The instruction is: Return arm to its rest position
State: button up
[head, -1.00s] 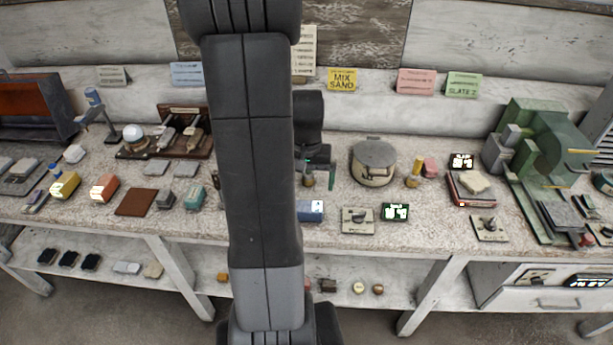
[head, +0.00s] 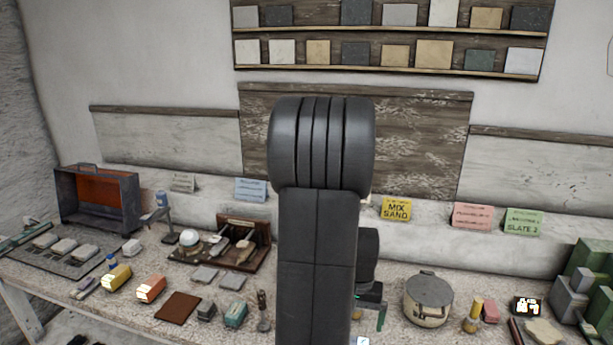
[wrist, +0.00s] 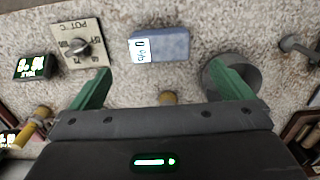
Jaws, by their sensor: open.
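My arm (head: 317,235) stands upright in the middle of the head view and hides part of the bench. My gripper (wrist: 162,84) shows in the wrist view with its two green fingers spread wide and nothing between them. It is above the speckled bench top, pointing down at it. A blue-grey block with a white label (wrist: 172,45) lies on the bench ahead of the fingertips. A grey round thing (wrist: 250,78) is partly behind the right finger.
A knob plate marked POT C (wrist: 90,30) and a small lit display (wrist: 33,67) are at the wrist view's left. A lidded pot (head: 428,300) and yellow-topped bottle (head: 472,318) stand right of the arm. Wall shelves (head: 390,70) hold several sample tiles.

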notch_tip(320, 180, down, 10)
jog(key=shift+f, duration=0.1)
jog(key=shift+r+p, duration=0.2)
jog(key=shift+p, duration=0.1)
jog(key=shift+f, duration=0.1)
dwell(0.4)
